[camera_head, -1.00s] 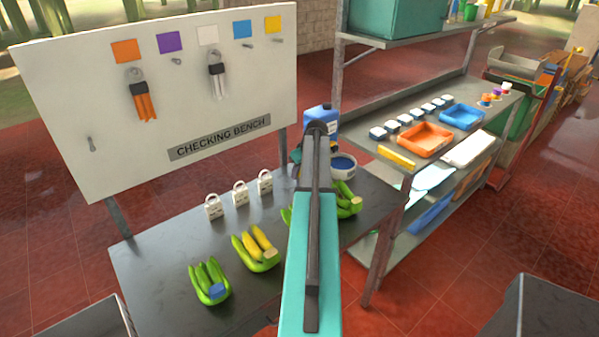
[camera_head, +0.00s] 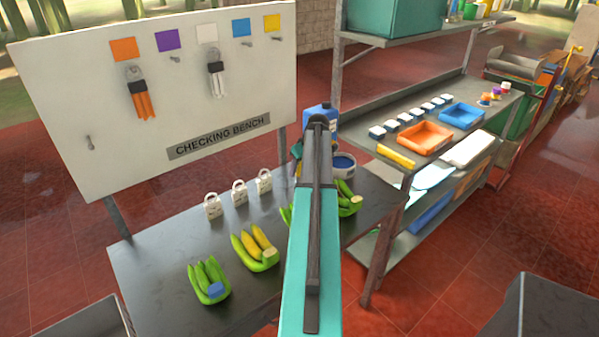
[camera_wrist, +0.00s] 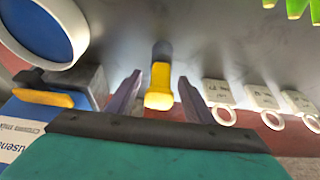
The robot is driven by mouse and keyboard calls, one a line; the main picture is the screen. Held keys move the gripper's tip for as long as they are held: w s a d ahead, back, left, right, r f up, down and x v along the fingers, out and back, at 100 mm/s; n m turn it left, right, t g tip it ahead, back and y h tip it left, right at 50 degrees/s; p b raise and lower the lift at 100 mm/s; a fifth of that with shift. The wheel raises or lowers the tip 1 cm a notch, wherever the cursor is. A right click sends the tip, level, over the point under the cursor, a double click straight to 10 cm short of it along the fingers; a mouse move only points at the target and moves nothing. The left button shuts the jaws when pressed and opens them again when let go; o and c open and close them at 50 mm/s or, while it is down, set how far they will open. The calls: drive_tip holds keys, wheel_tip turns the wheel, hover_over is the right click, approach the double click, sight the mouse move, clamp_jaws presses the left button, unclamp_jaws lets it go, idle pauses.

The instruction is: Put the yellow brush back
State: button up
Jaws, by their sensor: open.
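The yellow brush (camera_wrist: 161,78), with a dark grey end, shows in the wrist view between my fingertips. My gripper (camera_wrist: 160,76) is open, with one finger on each side of it and gaps to both. How far the brush is from the fingers in depth I cannot tell. In the head view my arm hides the brush and the gripper. The white board (camera_head: 50,100) carries coloured tags with hooks. The hook under the yellow tag (camera_head: 272,22) is empty. An orange brush (camera_head: 140,100) and a white brush (camera_head: 217,82) hang under their tags.
A shelf rack (camera_head: 460,140) with orange and blue trays stands right. The air before the board is clear.

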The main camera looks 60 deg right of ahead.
drive_tip(key=b+v, duration=0.2)
drive_tip(key=v, duration=0.7)
drive_tip(key=shift+r, duration=0.4)
drive_tip(key=shift+s+f, duration=0.1)
drive_tip(key=shift+s, duration=0.1)
idle(0.5)
